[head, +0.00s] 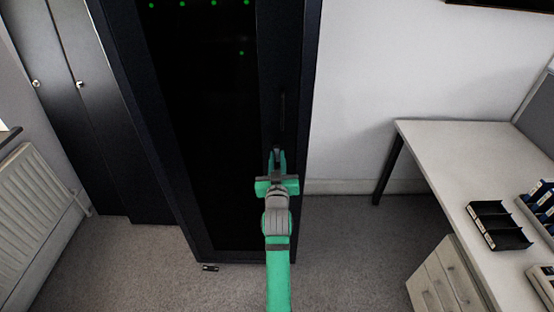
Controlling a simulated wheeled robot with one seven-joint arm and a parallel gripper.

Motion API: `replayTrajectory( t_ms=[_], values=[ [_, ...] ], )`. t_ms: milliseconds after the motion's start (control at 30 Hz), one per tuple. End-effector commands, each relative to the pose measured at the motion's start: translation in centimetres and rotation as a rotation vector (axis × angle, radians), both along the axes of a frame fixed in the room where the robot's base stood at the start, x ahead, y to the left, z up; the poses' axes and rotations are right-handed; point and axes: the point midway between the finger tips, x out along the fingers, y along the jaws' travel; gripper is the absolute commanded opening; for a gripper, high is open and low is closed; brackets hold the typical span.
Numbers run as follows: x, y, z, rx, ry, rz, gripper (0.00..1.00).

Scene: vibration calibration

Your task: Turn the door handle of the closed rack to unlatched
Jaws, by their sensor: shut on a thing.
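The tall black rack (205,150) stands in the middle of the head view with its dark door closed. The door handle (283,110) is a slim dark upright bar near the door's right edge. My gripper (278,156), at the end of my green and grey arm, is at the lower end of the handle and shut on it. The handle looks about vertical.
Dark cabinets (75,110) stand left of the rack, with a white radiator (40,205) at the far left. A pale desk (440,150) with a black tray (497,225) and drawers (440,285) is at the right. Carpet (345,250) lies clear between rack and desk.

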Motion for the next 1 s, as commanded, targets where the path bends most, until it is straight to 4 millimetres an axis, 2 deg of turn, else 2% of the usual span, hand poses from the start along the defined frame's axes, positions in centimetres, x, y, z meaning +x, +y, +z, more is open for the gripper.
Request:
replayTrajectory(
  t_ms=[300, 800, 833, 900, 1000],
  values=[
    [0.02, 0.28, -0.16, 0.104, 0.003, 0.003, 0.00],
    [0.02, 0.11, -0.18, 0.121, 0.003, 0.003, 0.00],
    [0.01, 0.12, -0.18, 0.121, 0.003, 0.003, 0.22],
    [0.02, 0.06, -0.17, 0.120, 0.003, 0.001, 0.36],
    [0.02, 0.01, -0.12, 0.120, 0.002, 0.001, 0.36]
  ],
)
